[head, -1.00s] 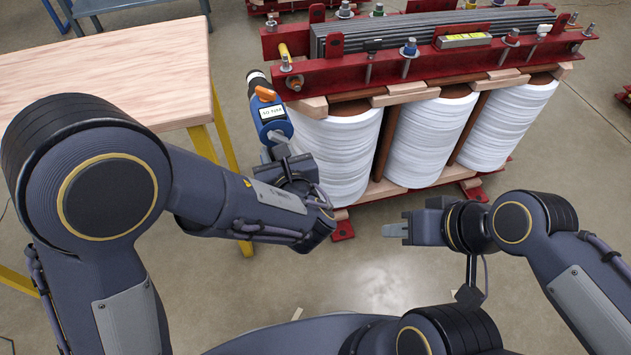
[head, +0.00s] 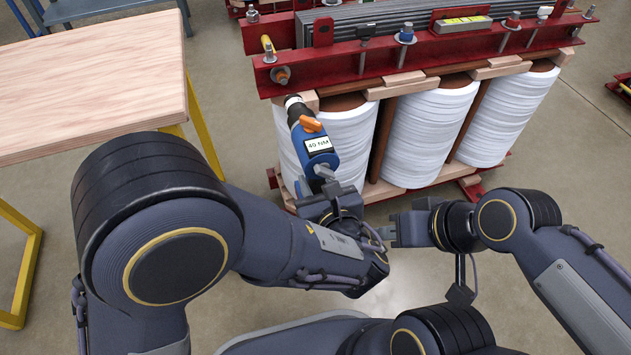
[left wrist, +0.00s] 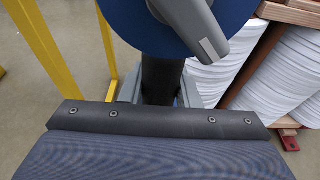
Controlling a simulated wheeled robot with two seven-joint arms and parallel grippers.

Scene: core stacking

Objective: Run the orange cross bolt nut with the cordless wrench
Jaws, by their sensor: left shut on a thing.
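The cordless wrench (head: 318,145) is blue with an orange lever and a display reading 40 NM. My left gripper (head: 328,193) is shut on its handle. The left wrist view shows the dark handle (left wrist: 161,82) between the fingers (left wrist: 160,92). The wrench tilts up and left, its dark nose (head: 297,108) just below and right of the orange-brown cross bolt nut (head: 281,75). The nut sits at the left end of the red clamp beam. Contact is not visible; they look apart. My right gripper (head: 388,232) is right of the left wrist and appears empty; its finger gap is unclear.
The transformer's red beam (head: 440,50) and white coils (head: 432,135) stand ahead, close behind the wrench. A wooden-topped table (head: 90,85) with yellow legs is at the left. My two grippers are near each other. Open floor lies at the right.

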